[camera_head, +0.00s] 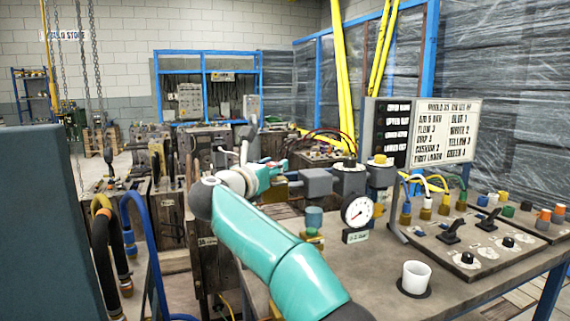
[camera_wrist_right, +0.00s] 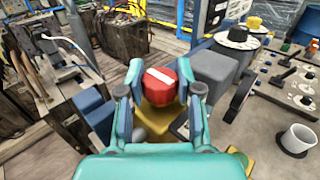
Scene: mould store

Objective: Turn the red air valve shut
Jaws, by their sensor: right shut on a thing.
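The red air valve (camera_wrist_right: 160,88) shows in the right wrist view as a red knob with a white bar on top. The bar lies nearly crosswise, tilted slightly. The knob sits over a yellow body (camera_wrist_right: 152,122). My right gripper (camera_wrist_right: 160,92) has one finger on each side of the knob and is shut on it. In the head view my right gripper (camera_head: 277,168) reaches over the bench's far left edge, and the knob is mostly hidden there. My left gripper is in neither view.
A grey block (camera_head: 317,182) stands right beside the gripper. A dial gauge (camera_head: 357,211), a white cup (camera_head: 416,277) and a switch panel (camera_head: 470,238) are on the bench (camera_head: 375,268). A sign board (camera_head: 445,132) stands behind. Blue and black hoses (camera_head: 130,250) hang at left.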

